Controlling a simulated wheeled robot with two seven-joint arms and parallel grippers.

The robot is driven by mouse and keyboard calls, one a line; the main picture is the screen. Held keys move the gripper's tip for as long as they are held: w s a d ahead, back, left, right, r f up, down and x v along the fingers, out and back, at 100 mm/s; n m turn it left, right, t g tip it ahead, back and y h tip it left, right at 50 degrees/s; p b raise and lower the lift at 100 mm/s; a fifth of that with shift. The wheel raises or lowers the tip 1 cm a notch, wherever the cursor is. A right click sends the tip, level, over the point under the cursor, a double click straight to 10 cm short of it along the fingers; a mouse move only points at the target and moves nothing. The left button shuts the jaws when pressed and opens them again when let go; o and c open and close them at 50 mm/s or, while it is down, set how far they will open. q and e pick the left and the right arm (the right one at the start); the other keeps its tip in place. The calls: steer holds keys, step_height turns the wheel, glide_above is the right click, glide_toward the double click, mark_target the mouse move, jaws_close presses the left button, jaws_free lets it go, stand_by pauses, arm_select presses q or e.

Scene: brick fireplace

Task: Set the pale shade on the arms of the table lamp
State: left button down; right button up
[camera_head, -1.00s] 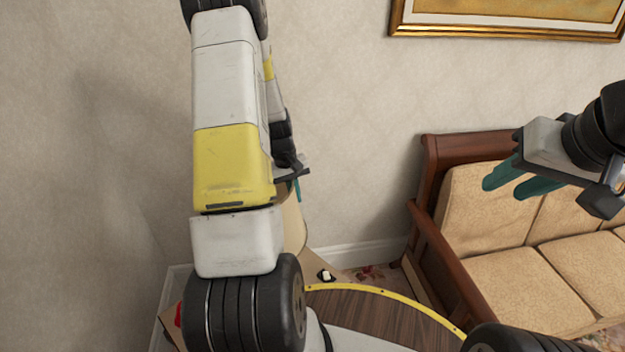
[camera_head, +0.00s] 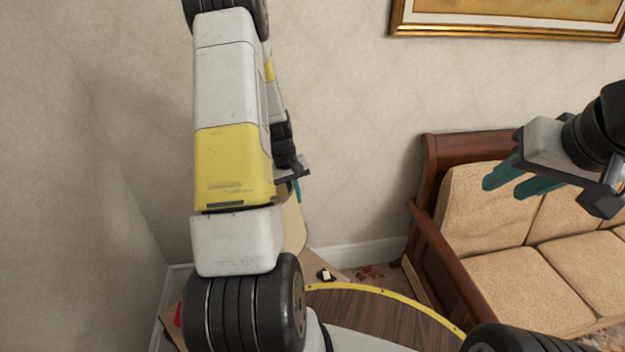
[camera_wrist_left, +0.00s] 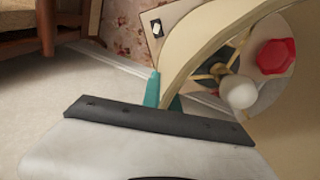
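The pale shade (camera_wrist_left: 232,22) is a cream, curved wall at the right of the left wrist view. Whether the shade rests on the arms, I cannot tell. My left gripper (camera_wrist_left: 164,95) has a teal finger on either side of the shade's wall, closed on its edge. In the head view, a strip of the shade (camera_head: 293,228) shows beside my left arm, which hides most of it and the lamp. My right gripper (camera_head: 520,181) is open and empty at the right.
A wooden sofa (camera_head: 480,205) with tan cushions stands at the right, below a gold-framed picture (camera_head: 510,22). A pale surface at lower centre bears a small black-and-white piece (camera_head: 326,275). A red piece (camera_head: 178,315) shows at lower left, near the wall.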

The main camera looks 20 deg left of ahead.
arm_select(q)
steer(key=c, duration=1.6)
jaws_free()
steer(key=r, duration=0.5)
steer(key=a+r, duration=0.1)
steer(key=r, duration=0.1)
steer(key=shift+s+r, duration=0.35)
steer(key=shift+s, duration=0.05)
steer(key=o, duration=0.6)
steer(key=r, duration=0.5)
steer(key=a+r, duration=0.1)
steer(key=r, duration=0.1)
steer(key=shift+s+r, duration=0.3)
steer(key=shift+s, duration=0.1)
